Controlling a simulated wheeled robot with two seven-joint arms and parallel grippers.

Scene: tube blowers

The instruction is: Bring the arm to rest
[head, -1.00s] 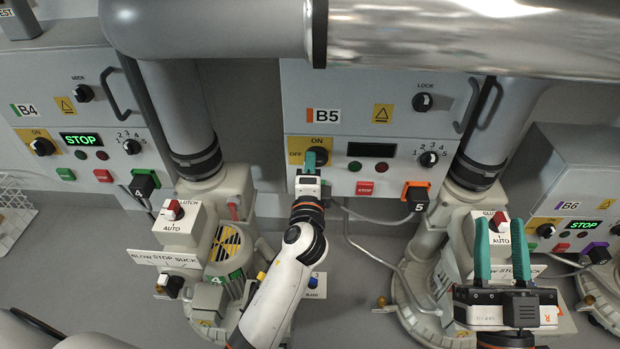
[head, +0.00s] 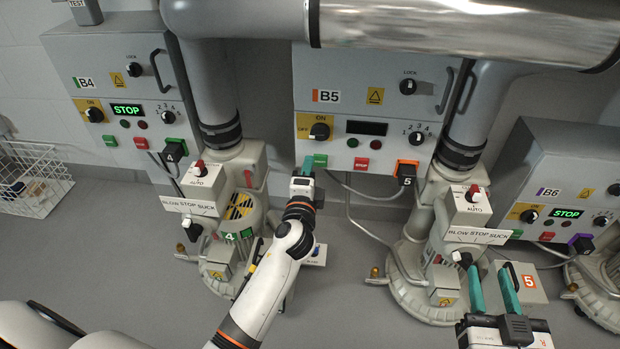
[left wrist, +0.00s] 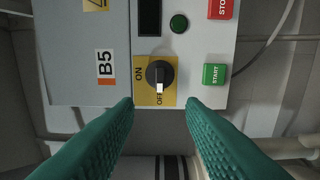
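The B5 panel's black ON/OFF knob (head: 319,131) sits on a yellow plate. In the left wrist view, the knob (left wrist: 160,75) has its white mark pointing to OFF. The B5 display (head: 367,128) is dark. My left gripper (head: 308,163) is just below the knob in the head view, clear of it. The left wrist view shows its two teal fingers (left wrist: 160,105) spread apart with nothing between them, pointing at the panel. My right gripper (head: 490,272) is at the lower right, fingers apart and empty, in front of the right blower's base.
Blower machines stand left (head: 240,215) and right (head: 425,270) of my left arm. The B4 (head: 126,110) and B6 (head: 566,213) displays read STOP in green. A thick pipe (head: 470,25) crosses the top. A wire basket (head: 30,180) is at far left.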

